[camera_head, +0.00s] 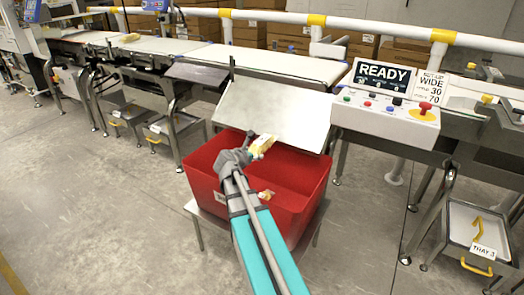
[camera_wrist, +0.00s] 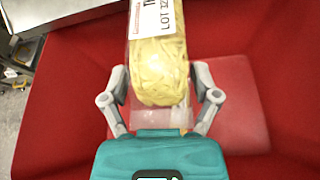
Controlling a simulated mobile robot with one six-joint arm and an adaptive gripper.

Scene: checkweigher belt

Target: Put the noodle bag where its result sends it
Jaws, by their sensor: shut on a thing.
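The noodle bag (camera_wrist: 160,75) is a clear bag of yellow noodles with a white label, partly cut off, reading "LOT" and more. My gripper (camera_wrist: 161,90) is shut on it, one finger at each side. In the head view the bag (camera_head: 262,146) shows at the tip of my gripper (camera_head: 247,152), over the red bin (camera_head: 203,172). A small yellowish item (camera_head: 266,195) lies inside the bin. The panel display (camera_head: 380,75) reads "READY"; a card beside it (camera_head: 430,88) reads "WIDE" with "30" and "70".
A pale sloped chute plate (camera_head: 275,115) leans above the bin. A belt (camera_head: 265,62) runs behind it, with a yellowish item (camera_head: 130,38) at far left. A tray labelled "TRAY 3" (camera_head: 482,250) hangs at lower right. Trays (camera_head: 127,113) hang at left. The floor in front is clear.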

